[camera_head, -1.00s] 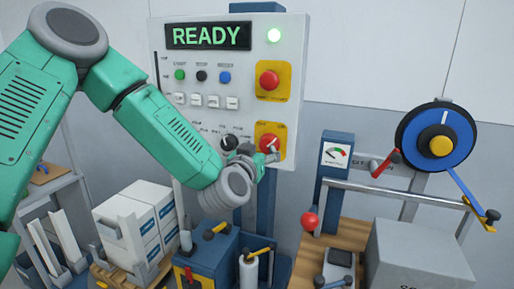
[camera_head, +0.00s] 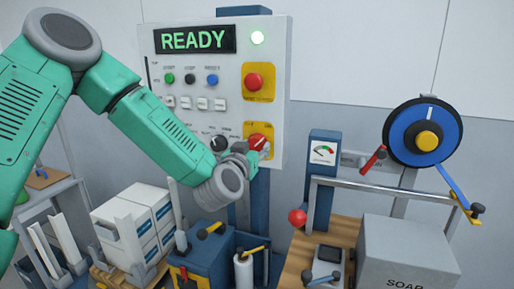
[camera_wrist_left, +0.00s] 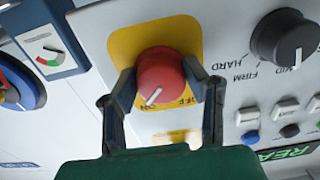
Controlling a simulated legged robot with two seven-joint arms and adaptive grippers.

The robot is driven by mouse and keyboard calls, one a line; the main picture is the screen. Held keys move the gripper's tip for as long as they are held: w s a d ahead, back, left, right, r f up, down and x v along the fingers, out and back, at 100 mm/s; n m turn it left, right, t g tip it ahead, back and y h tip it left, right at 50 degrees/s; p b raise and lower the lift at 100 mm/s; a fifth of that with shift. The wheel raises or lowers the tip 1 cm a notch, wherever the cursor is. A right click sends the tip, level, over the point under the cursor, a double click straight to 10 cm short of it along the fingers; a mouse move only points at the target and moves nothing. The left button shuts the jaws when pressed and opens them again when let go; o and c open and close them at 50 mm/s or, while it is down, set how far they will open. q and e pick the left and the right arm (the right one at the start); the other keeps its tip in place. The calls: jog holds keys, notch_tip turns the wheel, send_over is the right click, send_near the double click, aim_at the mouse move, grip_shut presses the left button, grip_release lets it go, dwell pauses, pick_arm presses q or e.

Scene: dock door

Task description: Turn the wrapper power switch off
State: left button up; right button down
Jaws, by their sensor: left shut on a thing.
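The wrapper power switch is a red rotary knob (camera_head: 257,140) on a yellow plate, low on the right of the control panel (camera_head: 225,118). In the left wrist view the knob (camera_wrist_left: 160,75) fills the space between the fingers, and its white pointer line points at the ON mark, with OFF printed to the right. My left gripper (camera_wrist_left: 163,90) is shut on the knob, one finger on each side. In the head view my left gripper (camera_head: 262,149) partly covers the knob. My right gripper is not in view.
A red button (camera_head: 253,81) on a yellow plate sits above the knob. A black dial (camera_wrist_left: 285,36) with firmness labels is beside it. A gauge post (camera_head: 323,155), a blue reel (camera_head: 425,140) and a grey box (camera_head: 405,250) stand to the right.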

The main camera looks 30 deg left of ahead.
pick_arm(q)
jog(key=shift+a, duration=0.3)
jog(key=shift+w+d+n+b, duration=0.1)
jog(key=shift+d+n+b, duration=0.15)
jog(key=shift+n, duration=0.35)
jog(key=shift+d+n+b, duration=0.1)
jog(key=shift+n+b, duration=0.2)
jog(key=shift+n, duration=0.3)
jog(key=n+b, duration=0.1)
jog(key=n, duration=0.1)
jog(key=shift+a+f+n, duration=0.1)
jog(key=shift+a+n, duration=0.05)
jog(key=shift+n, duration=0.15)
jog(key=n+b, duration=0.2)
jog(key=n, duration=0.2)
jog(key=shift+b, duration=0.3)
jog(key=n+b, duration=0.2)
jog(key=n, duration=0.3)
jog(key=shift+b, duration=0.4)
jog(key=shift+n+b, duration=1.15)
jog(key=shift+n, duration=0.75)
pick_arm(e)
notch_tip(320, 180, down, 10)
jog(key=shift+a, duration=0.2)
